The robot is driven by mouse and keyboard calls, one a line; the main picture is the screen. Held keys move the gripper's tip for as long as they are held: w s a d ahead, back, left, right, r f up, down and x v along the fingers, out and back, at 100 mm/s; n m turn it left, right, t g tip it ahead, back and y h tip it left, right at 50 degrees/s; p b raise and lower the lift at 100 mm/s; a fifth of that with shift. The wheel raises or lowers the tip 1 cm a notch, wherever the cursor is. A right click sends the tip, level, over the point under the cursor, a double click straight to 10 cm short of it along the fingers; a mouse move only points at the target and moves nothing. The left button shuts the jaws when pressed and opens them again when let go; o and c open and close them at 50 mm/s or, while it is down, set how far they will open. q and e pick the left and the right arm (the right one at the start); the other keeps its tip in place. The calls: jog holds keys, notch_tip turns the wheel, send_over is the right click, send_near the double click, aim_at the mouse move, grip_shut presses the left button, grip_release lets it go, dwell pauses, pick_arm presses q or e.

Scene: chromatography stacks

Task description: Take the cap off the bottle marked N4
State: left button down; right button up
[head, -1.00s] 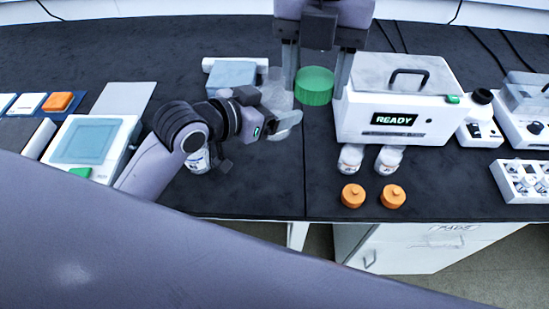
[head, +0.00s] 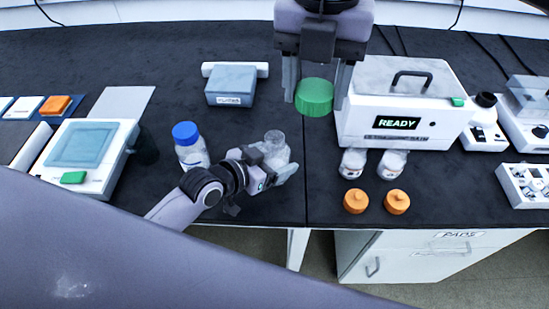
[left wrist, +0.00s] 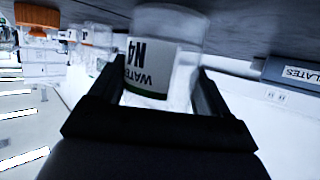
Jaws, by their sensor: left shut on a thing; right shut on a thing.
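The bottle marked N4 (left wrist: 152,60) shows upside down in the left wrist view, with a white label reading N4 WATER and a green stripe. In the head view it is a clear, uncapped bottle (head: 276,148) at or just above the bench, left of the seam. My left gripper (head: 277,168) is shut around its body; both fingers flank it in the left wrist view (left wrist: 160,95). My right gripper (head: 317,92) is shut on a green ribbed cap (head: 315,98), held in the air above and right of the bottle, apart from it.
A blue-capped bottle (head: 190,150) stands left of my left gripper. Two uncapped bottles (head: 391,164) stand before the READY machine (head: 400,105), with two orange caps (head: 397,201) near the front edge. A pale blue box (head: 231,85) is behind. Bench between box and N4 is clear.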

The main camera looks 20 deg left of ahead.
pick_arm(q)
jog(key=shift+c, duration=1.8)
grip_release()
jog(key=shift+f, duration=0.15)
jog(key=o, duration=0.4)
jog(key=shift+c, duration=0.2)
